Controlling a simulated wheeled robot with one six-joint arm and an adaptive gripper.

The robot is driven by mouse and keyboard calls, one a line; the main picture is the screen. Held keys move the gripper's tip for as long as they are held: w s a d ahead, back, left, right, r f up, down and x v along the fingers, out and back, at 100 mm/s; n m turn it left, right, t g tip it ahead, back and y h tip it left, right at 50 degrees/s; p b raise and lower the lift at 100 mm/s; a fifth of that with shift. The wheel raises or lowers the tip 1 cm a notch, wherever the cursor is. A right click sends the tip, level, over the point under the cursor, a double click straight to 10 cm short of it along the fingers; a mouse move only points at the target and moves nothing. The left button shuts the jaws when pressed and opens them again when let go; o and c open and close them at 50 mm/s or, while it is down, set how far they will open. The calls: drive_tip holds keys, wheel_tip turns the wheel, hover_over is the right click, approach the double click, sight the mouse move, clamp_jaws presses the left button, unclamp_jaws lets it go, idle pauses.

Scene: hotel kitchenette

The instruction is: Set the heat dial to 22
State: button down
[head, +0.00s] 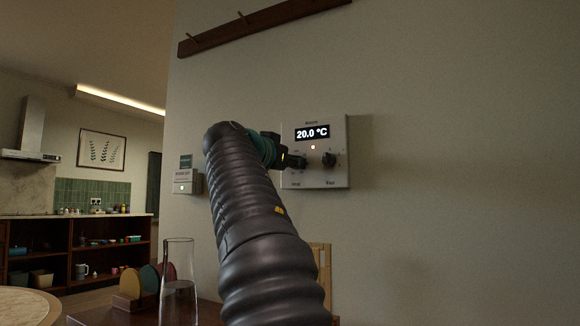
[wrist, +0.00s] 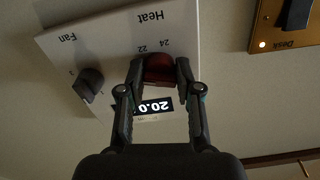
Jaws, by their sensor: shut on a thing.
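The thermostat panel (head: 339,172) is a pale plate on the wall, and its display (head: 312,132) reads 20.0 °C. In the wrist view the panel (wrist: 100,45) appears upside down, with the display (wrist: 152,106) partly behind my gripper. The heat dial (wrist: 158,68) is dark red and sits between my fingertips, under the Heat label with 22 and 24 marks near it. My gripper (wrist: 158,72) is shut on the heat dial; in the head view my gripper (head: 290,161) reaches the panel's left knob. The dial's pointer is hidden.
The black fan dial (head: 329,159) is close beside the heat dial; it also shows in the wrist view (wrist: 88,84). A brass Desk switch plate (wrist: 268,25) is nearby. A glass vessel (head: 178,275) stands below, left of my arm. The wall to the right is clear.

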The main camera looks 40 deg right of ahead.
drive_tip(key=shift+m+b, duration=1.3)
drive_tip(key=shift+m, duration=2.5)
drive_tip(key=shift+r+m, duration=0.1)
drive_tip(key=shift+m, duration=0.2)
drive_tip(key=c, duration=0.8)
unclamp_jaws()
drive_tip(key=shift+a, duration=0.1)
drive_tip(key=v, duration=1.2)
